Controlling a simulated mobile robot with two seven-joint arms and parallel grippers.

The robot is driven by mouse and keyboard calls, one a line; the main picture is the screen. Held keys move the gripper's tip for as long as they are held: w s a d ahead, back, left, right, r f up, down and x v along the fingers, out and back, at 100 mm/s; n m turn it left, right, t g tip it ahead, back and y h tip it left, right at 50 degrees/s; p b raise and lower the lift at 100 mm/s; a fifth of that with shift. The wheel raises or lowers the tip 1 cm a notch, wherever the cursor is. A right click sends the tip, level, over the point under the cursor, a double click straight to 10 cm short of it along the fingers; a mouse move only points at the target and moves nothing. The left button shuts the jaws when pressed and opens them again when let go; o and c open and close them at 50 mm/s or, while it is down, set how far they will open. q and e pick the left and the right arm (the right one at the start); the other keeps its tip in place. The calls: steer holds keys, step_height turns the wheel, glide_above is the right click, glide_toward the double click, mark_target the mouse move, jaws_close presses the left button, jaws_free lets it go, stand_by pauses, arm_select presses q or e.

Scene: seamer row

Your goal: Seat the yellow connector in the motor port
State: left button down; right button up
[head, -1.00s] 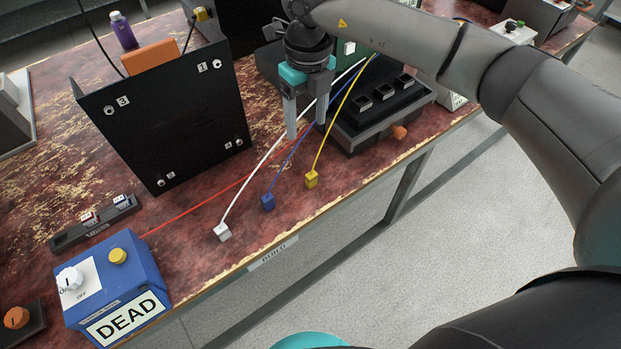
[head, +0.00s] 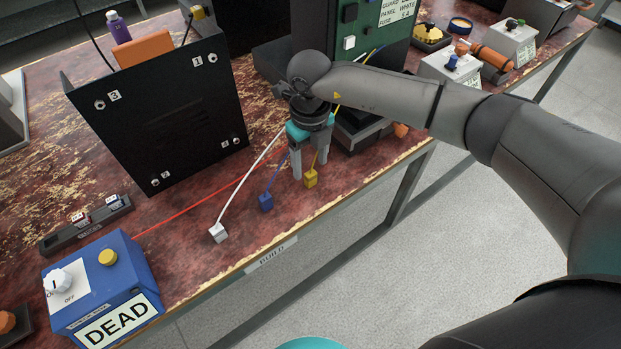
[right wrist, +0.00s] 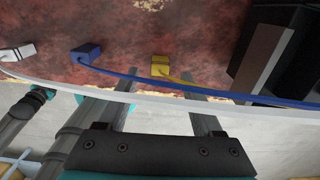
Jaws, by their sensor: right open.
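The yellow connector (head: 311,178) lies on the worn red bench near its front edge, at the end of a yellow cable. My right gripper (head: 308,172) is open and pointing down, with its fingers just behind and beside the yellow connector in the head view. The black housing with square ports (head: 352,125) is partly hidden by my right arm. I cannot make out the motor port. My left gripper is not in view.
A blue connector (head: 266,202) and a white connector (head: 218,232) lie to the left on their cables. The white and blue cables cross near my fingers in the wrist view. A black panel (head: 155,110) and a blue box marked DEAD (head: 100,285) stand left.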

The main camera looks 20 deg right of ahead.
mark_target(311, 179)
step_height(311, 179, down, 3)
steer(key=shift+r, duration=0.25)
jaws_close()
stand_by(0.3)
